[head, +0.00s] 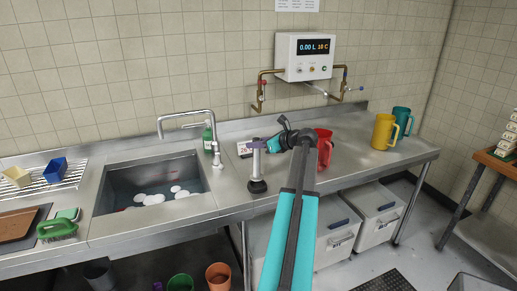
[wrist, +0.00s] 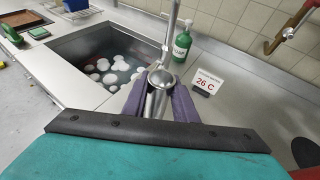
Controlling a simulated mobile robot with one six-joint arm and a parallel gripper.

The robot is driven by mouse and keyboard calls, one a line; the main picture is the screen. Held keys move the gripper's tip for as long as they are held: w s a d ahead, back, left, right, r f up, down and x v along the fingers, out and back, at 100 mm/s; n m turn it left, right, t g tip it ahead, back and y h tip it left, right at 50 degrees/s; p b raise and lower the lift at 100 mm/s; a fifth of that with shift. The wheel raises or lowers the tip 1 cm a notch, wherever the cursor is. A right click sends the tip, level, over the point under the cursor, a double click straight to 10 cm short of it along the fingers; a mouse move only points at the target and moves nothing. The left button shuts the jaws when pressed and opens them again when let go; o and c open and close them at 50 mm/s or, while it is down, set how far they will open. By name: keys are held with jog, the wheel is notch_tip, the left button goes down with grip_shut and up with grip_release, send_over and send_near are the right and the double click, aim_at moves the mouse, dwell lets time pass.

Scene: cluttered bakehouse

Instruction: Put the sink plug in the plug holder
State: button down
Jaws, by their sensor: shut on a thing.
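The sink plug (head: 257,162) is a pale upright tube with a knob-like silver top, which shows in the wrist view (wrist: 163,79). My gripper (head: 258,145) is shut on it near its top, with the purple fingers on either side of the tube. Below the tube, a black round base (head: 257,186) shows at the worktop right of the sink (head: 104,185). I cannot tell whether this is the plug's own foot or the plug holder, nor whether it rests on the worktop. The wrist view hides the tube's lower end.
The tap (head: 186,118) arches over the sink, left of my gripper. A green bottle (wrist: 181,46) and a 26 C sign (wrist: 207,82) stand behind. A red jug (head: 324,150) stands close on the right, with yellow (head: 383,132) and teal (head: 401,122) jugs beyond.

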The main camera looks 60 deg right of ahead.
aim_at(257, 150)
jog(key=shift+d, duration=0.35)
jog(key=shift+f, duration=0.2)
jog(key=shift+f+p, duration=0.8)
jog(key=shift+f, duration=0.8)
jog(key=c, duration=1.4)
grip_release()
jog(key=shift+f, duration=0.15)
jog(key=shift+c, duration=0.2)
jog(key=b+v, duration=0.3)
jog(key=v, duration=0.9)
